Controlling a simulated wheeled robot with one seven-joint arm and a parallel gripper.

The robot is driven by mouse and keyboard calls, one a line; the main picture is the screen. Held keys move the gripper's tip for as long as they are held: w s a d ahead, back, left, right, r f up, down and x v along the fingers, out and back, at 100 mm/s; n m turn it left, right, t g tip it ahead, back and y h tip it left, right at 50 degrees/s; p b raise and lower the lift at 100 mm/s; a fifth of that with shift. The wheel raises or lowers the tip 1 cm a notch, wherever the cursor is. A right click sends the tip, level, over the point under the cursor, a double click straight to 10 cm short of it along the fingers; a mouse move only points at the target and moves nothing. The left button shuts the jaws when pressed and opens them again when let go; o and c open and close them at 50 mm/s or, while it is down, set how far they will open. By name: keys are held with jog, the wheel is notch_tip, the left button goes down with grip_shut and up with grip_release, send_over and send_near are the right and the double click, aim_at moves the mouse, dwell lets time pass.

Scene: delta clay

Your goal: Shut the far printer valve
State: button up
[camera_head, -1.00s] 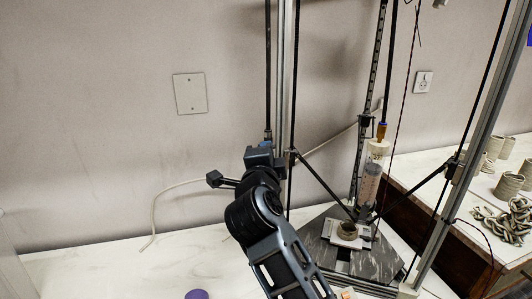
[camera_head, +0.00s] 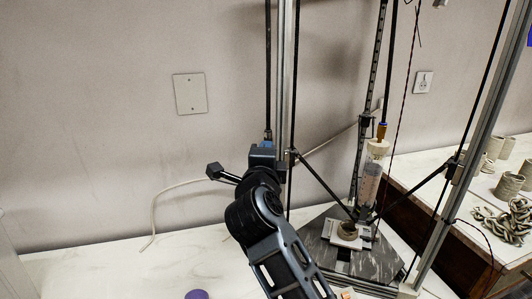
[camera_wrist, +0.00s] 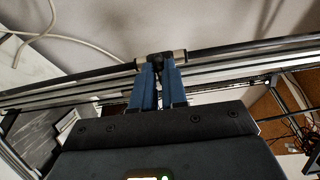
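The printer valve appears as a small dark fitting (camera_wrist: 160,60) on a black tube in the wrist view, with metallic collars on both sides. In the head view, a brass-coloured fitting (camera_head: 267,134) shows on the left black vertical tube, just above my gripper (camera_head: 264,150). In the wrist view, the two blue fingers of my gripper (camera_wrist: 159,72) are close together with their tips at the dark fitting. A narrow gap shows between them. Whether they grip the valve is unclear, and its handle position is hidden.
A metal post (camera_head: 286,90) stands right beside my gripper, with black diagonal rods below. A pale cable (camera_head: 153,215) runs along the wall. The white table (camera_head: 110,272) is mostly clear at left.

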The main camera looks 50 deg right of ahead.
jog(key=o, duration=0.4)
jog(key=shift+a, duration=0.1)
jog(key=b+v, duration=0.1)
jog(key=v, duration=0.6)
jog(key=shift+s+a, duration=0.25)
dwell(0.4)
